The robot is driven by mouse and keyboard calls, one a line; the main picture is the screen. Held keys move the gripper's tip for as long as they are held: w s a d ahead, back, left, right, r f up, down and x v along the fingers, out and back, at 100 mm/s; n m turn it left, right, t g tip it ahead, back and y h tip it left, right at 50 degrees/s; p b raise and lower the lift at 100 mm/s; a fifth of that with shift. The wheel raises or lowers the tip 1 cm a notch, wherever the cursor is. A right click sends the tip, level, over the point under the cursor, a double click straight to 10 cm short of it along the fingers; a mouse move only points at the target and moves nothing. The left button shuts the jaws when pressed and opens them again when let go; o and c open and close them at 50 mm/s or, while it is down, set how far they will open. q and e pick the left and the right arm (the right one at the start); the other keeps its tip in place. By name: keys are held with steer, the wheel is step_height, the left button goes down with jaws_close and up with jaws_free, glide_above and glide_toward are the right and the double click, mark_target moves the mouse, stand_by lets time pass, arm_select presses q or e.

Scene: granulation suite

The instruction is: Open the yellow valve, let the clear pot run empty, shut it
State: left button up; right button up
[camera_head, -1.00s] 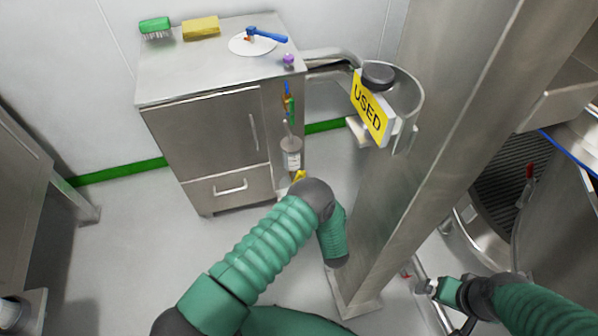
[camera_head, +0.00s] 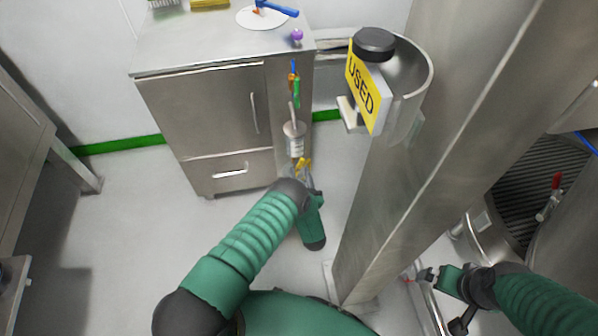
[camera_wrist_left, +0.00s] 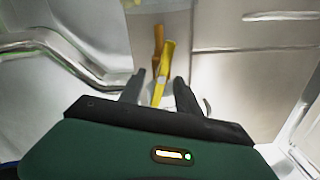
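The clear pot (camera_head: 295,144) hangs on the narrow side of the steel cabinet, with a pale label. The yellow valve (camera_head: 303,163) sits just under it. My left gripper (camera_head: 303,174) is right at the valve, partly hidden by my own arm. In the left wrist view the yellow valve (camera_wrist_left: 165,62) points down between the two dark fingers of my left gripper (camera_wrist_left: 160,82), which are apart with gaps showing. The pot's fill level is too small to tell. My right gripper (camera_head: 418,274) is low at the right, beside a steel tube; its fingers are unclear.
The steel cabinet (camera_head: 200,110) carries a white disc (camera_head: 262,17) with a blue-handled tool and a purple knob (camera_head: 297,35). A steel column (camera_head: 430,150) stands right of my left arm. A yellow USED sign (camera_head: 361,88) hangs before a round holder.

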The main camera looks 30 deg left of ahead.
arm_select(q)
steer(key=shift+x, duration=1.45)
steer(key=shift+s+a, duration=0.1)
jaws_close()
